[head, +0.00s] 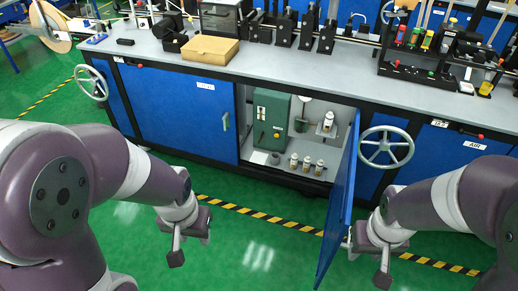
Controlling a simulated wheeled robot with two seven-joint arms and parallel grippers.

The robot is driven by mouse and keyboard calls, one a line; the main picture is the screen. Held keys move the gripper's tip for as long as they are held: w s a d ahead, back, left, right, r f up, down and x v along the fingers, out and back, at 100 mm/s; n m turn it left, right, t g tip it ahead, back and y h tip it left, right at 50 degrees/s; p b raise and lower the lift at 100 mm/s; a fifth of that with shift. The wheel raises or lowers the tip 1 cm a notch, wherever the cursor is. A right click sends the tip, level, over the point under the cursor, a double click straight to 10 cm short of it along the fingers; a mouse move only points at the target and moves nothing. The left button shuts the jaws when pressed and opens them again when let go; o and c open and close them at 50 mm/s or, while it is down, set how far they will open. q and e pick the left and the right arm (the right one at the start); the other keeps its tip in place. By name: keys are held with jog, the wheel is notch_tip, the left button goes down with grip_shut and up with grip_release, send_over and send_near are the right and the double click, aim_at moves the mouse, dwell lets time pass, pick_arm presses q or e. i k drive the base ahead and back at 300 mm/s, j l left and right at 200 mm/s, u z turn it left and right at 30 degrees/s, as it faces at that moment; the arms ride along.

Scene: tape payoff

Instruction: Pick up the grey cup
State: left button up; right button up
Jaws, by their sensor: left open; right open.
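A small grey cup-like object (275,158) stands on the floor of the open cabinet, left of several small bottles (307,164). It is small in the picture, so I cannot be sure it is the grey cup. My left gripper (190,248) is open and empty over the green floor, in front of the closed blue panel and well short of the cabinet. My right gripper (367,264) is open beside the outer edge of the swung-out blue door (338,205). I cannot tell whether it touches the door.
A green box (270,118) fills the cabinet's left part; a small shelf (326,131) holds a bottle. The grey worktop (290,62) carries a cardboard box (210,50) and equipment. Handwheels (386,147) stick out in front. Striped tape (262,214) crosses the clear floor.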

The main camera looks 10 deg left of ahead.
aim_at(276, 156)
jog(key=i+j, duration=0.3)
jog(key=i+j+z, duration=0.15)
jog(key=i+j, duration=0.2)
jog(key=j, duration=0.2)
jog(key=i+j, duration=0.3)
jog(key=i+j+z, duration=0.1)
jog(key=i+j, duration=0.15)
jog(key=j, duration=0.3)
jog(key=i+l, duration=0.15)
jog(key=i, duration=0.3)
jog(key=i+l+z, duration=0.1)
jog(key=i, duration=0.35)
jog(key=i+l, duration=0.2)
jog(key=i, duration=0.25)
jog(key=z, duration=0.05)
